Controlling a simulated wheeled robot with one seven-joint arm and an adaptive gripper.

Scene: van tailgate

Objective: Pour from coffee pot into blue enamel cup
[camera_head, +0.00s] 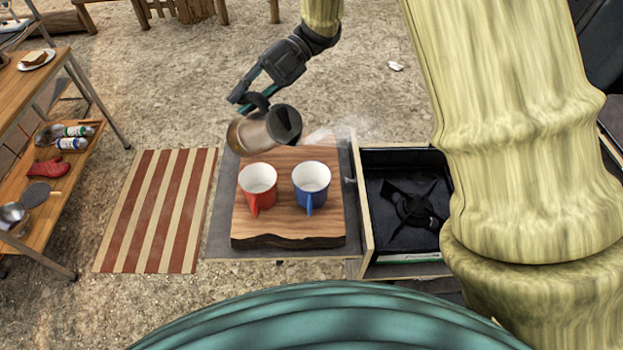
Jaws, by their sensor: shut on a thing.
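My gripper (258,99) is shut on the coffee pot (250,134), a brownish metal pot with a dark top. The pot is held behind the cups and looks tilted, with its top toward the right. Pale steam shows to the right of the pot. The blue enamel cup (311,178) stands upright on a wooden board (290,225), in front and to the right of the pot. Its inside looks pale, and I see no stream of liquid into it. The pot and the blue cup look apart.
A red cup (257,184) stands left of the blue cup on the same board. A black stove (408,205) sits in a drawer to the right. A striped mat (155,212) lies at left, beside a wooden shelf table (58,187) holding utensils and bottles.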

